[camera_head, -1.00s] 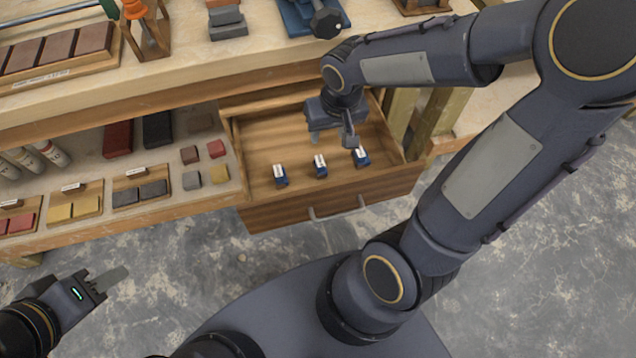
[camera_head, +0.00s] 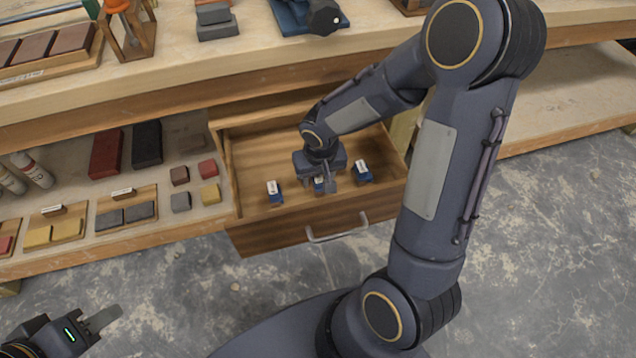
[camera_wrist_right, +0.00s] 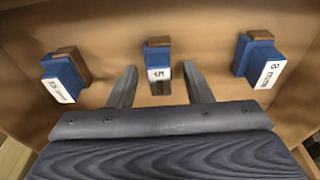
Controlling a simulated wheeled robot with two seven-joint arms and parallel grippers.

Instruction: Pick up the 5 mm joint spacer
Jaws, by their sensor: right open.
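The 5 mm joint spacer (camera_wrist_right: 158,62), a blue block with a brown part and a white label reading 5, is the middle of three in the open drawer. In the head view the spacer (camera_head: 318,185) is partly hidden by my right gripper (camera_head: 322,187). In the wrist view my right gripper (camera_wrist_right: 160,72) is open, its fingers pointing toward the spacer, one to each side, with gaps between. I cannot tell if the tips are level with it. My left gripper (camera_head: 103,320) is low at the left, away from the drawer; its jaw opening is unclear.
Similar blue spacers flank it: one labelled 8 (camera_wrist_right: 260,60) at right and one with a hard-to-read label (camera_wrist_right: 65,75) at left. The wooden drawer (camera_head: 245,215) has walls close around them. A shelf with coloured blocks (camera_head: 106,153) lies left, a bench top (camera_head: 180,60) above.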

